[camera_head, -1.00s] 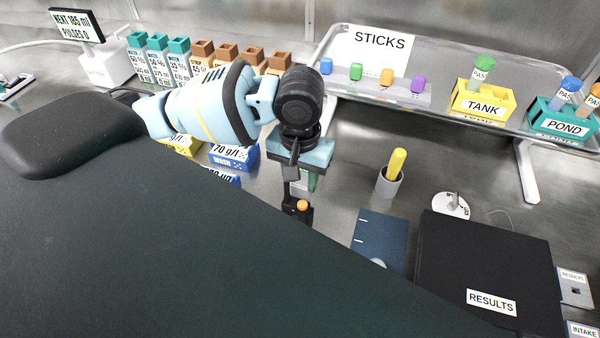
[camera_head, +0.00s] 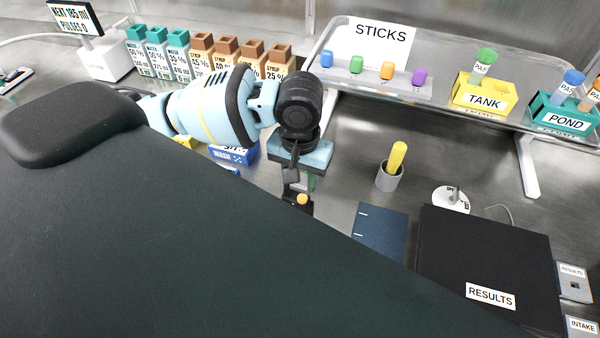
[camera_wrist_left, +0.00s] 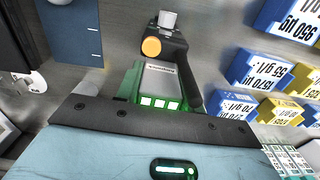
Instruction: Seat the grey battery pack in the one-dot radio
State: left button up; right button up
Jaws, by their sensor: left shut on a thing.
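My left gripper (camera_head: 300,172) points down at the bench and is shut on the grey battery pack (camera_wrist_left: 160,80). The pack shows a small label and a row of lit green squares in the left wrist view, with green-tinted parts at its sides. The black radio (camera_head: 299,200) with an orange knob (camera_wrist_left: 151,47) is directly beyond the pack, its black body along the pack's far end and right side. I cannot tell whether the pack is fully inside the radio. No dot mark is readable. My right gripper is not in view.
A grey cup (camera_head: 388,177) with a yellow stick, a dark blue notebook (camera_head: 380,235) and a black RESULTS case (camera_head: 485,260) stand to the right. Blue boxes (camera_wrist_left: 258,68) are close by on the other side. A raised tray (camera_head: 440,95) is behind.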

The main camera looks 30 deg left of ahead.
pick_arm(q)
jog(key=shift+f, duration=0.3)
jog(key=o, duration=1.1)
jog(key=shift+r, duration=3.9)
